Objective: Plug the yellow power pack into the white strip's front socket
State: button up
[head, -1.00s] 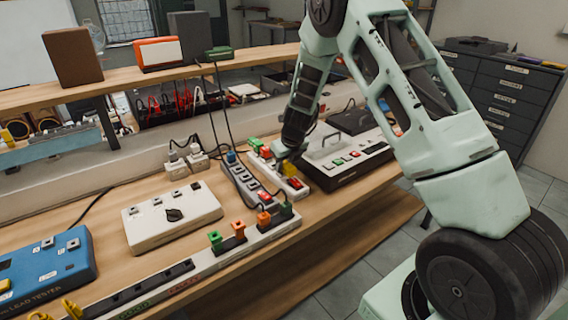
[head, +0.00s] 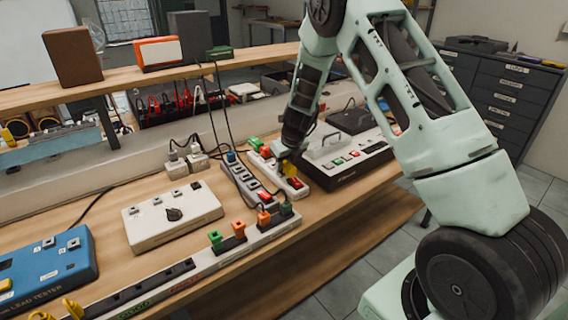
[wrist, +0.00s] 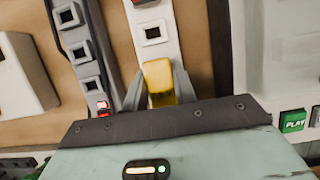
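The yellow power pack (wrist: 159,80) is between my gripper's two fingers (wrist: 160,92), which press close on both sides of it. In the head view a bit of the yellow pack (head: 290,170) shows under my gripper, over the white strip. The white strip (wrist: 153,50) runs away from the gripper in the wrist view, with a square dark socket in sight beyond the pack. In the head view the near end of the white strip (head: 303,192) shows with a red part on it. The pack's underside is hidden, so I cannot tell whether it is seated in a socket.
A grey strip (wrist: 80,45) with several sockets and a lit red switch lies left of the white strip. A white device with coloured buttons (head: 345,162) stands close on the right. A cream box (head: 170,218) and a long front strip with coloured plugs (head: 225,250) lie nearby.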

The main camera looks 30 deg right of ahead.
jog(key=o, duration=1)
jog(key=p+v, duration=0.3)
jog(key=v, duration=0.4)
jog(key=w+p+v, duration=0.1)
jog(key=p+v, duration=0.1)
jog(key=v, duration=0.6)
jog(key=w+p+v, duration=0.1)
jog(key=p+v, duration=0.2)
jog(key=v, duration=0.5)
jog(key=shift+a+r+p, duration=0.1)
jog(key=shift+r+p, duration=0.2)
jog(key=shift+r, duration=0.1)
